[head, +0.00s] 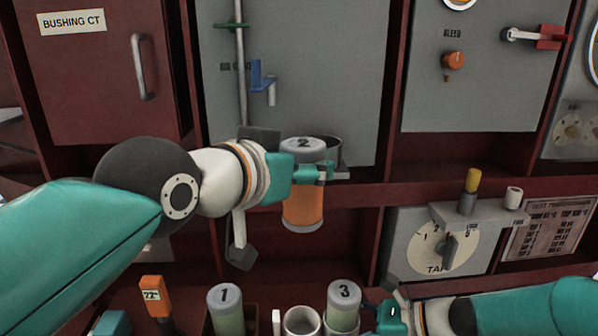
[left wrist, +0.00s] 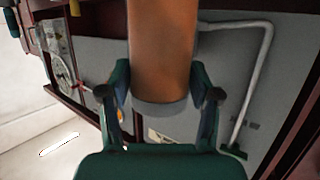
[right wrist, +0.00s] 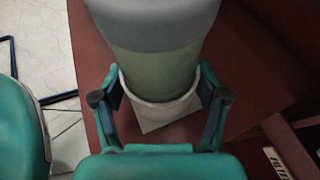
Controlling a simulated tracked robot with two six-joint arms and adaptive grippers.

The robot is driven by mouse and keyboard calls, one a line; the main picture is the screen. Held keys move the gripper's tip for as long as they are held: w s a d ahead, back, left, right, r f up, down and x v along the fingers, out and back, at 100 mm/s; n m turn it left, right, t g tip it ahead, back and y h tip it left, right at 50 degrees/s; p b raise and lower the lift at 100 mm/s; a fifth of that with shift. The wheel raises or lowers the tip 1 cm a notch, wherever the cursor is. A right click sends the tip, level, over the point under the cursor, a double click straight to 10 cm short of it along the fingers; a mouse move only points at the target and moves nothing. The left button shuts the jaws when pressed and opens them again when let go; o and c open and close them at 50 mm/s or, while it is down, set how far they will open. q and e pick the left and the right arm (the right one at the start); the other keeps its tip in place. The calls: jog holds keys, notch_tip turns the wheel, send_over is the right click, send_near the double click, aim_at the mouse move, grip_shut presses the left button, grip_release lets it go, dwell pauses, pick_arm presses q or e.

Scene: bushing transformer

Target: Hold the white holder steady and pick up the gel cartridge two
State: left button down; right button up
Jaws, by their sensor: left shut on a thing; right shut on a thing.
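Gel cartridge two (head: 303,210) has an orange body and a grey cap marked 2. My left gripper (head: 308,172) is shut on it and holds it upright in front of the grey panel. The left wrist view shows the orange cartridge (left wrist: 163,50) between both fingers. The white holder (head: 301,321) is at the bottom edge, with an empty white cup beside cartridge three (head: 343,305). My right gripper (head: 385,318) is at its right side. In the right wrist view, its fingers are shut on the white holder (right wrist: 160,112) around the green cartridge. The holder's lower part is cut off in the head view.
Cartridge one (head: 227,308) stands left of the empty cup. A dark round cup (head: 327,148) on a grey bracket is partly hidden behind cartridge two. An orange tagged tool (head: 155,295) is at lower left. A small shelf with a yellow-topped peg (head: 470,182) juts out at right.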

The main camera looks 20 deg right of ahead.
jog(key=o, duration=1.2)
jog(key=v, duration=1.2)
jog(key=shift+f, duration=0.1)
